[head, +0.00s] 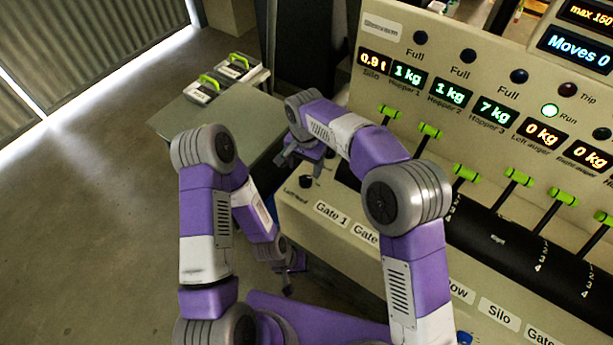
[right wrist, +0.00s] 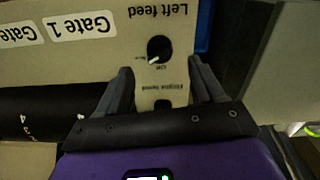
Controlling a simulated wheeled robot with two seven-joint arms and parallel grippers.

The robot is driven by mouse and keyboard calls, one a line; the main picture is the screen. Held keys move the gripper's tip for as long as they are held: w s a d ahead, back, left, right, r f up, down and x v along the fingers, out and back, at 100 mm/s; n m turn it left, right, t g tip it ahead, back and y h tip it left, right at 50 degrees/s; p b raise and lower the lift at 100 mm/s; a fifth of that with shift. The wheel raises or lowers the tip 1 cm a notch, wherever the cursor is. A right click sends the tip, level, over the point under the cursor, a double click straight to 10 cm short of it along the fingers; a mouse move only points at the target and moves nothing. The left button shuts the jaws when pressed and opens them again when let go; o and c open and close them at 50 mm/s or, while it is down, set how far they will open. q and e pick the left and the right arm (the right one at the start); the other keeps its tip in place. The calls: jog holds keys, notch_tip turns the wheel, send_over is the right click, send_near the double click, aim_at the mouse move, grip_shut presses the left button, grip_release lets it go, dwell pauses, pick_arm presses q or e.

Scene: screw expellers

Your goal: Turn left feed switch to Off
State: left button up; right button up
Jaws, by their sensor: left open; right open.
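The left feed switch is a round black knob (head: 306,181) on the left end of the beige panel, above its "Left feed" label. In the right wrist view the knob (right wrist: 159,47) appears upside down, with its white pointer toward the lower left, close to small lettering that seems to read "Off". My right gripper (head: 290,156) is just behind the knob in the head view; in the right wrist view its open fingers (right wrist: 160,85) are spread either side of the panel below the knob, holding nothing. My left gripper (head: 288,288) hangs low beside the panel front, open and empty.
A "Gate 1" label (head: 331,213) sits right of the knob. Levers with green handles (head: 429,130) rise from the black roller strip. A grey cabinet (head: 240,125) with green-handled boxes (head: 202,91) stands left of the panel. The floor at left is clear.

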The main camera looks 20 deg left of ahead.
aim_at(306, 178)
notch_tip(306, 178, down, 6)
jog(key=shift+b, duration=0.35)
jog(key=c, duration=1.1)
